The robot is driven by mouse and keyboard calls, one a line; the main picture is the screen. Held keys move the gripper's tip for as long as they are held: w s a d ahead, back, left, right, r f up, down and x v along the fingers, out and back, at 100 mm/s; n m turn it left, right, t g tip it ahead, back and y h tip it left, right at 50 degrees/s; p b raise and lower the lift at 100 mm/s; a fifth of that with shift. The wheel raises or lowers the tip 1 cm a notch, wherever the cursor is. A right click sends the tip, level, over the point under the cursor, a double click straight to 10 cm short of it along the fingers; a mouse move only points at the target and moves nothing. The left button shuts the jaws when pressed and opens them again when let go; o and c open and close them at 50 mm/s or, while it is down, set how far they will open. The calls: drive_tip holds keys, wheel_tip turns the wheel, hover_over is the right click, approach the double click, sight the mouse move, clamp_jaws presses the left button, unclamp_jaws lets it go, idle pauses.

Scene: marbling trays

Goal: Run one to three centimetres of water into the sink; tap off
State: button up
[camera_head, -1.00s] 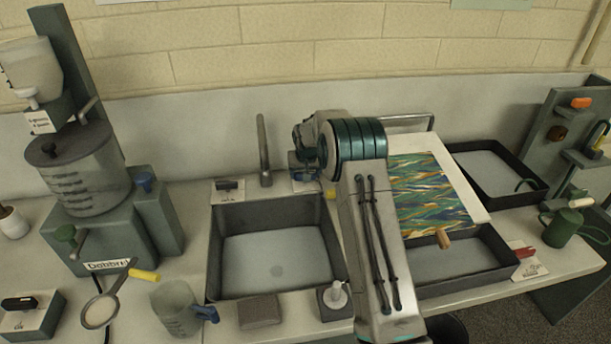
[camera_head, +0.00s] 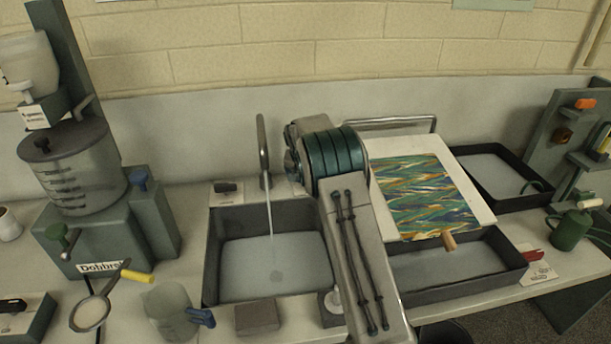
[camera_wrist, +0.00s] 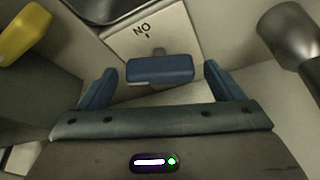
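The grey tap (camera_head: 263,150) stands at the back of the dark sink (camera_head: 212,250). A thin stream of water (camera_head: 269,215) falls from its spout into the sink. The drain shows on the pale sink floor; I cannot tell the water's depth. In the wrist view, a blue lever handle (camera_wrist: 160,69) sits in front of a white plate (camera_wrist: 150,30) marked "NO" or "ON" as seen inverted. My gripper (camera_wrist: 160,76) is open, its blue fingers on either side of the handle with gaps. In the head view my arm hides the gripper's fingers and the handle.
A tray (camera_head: 470,292) with a marbled sheet (camera_head: 420,195) on a board stands right of the sink. A jug (camera_head: 170,310), a grey block (camera_head: 257,319) and a strainer (camera_head: 92,312) lie along the front left. A dispenser (camera_head: 75,165) stands at the left.

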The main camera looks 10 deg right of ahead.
drive_tip(key=shift+r, duration=0.1)
drive_tip(key=b+v, duration=0.2)
drive_tip(key=v, duration=1.1)
drive_tip(key=shift+s+r, duration=0.25)
drive_tip(key=shift+a, duration=0.1)
idle(6.2)
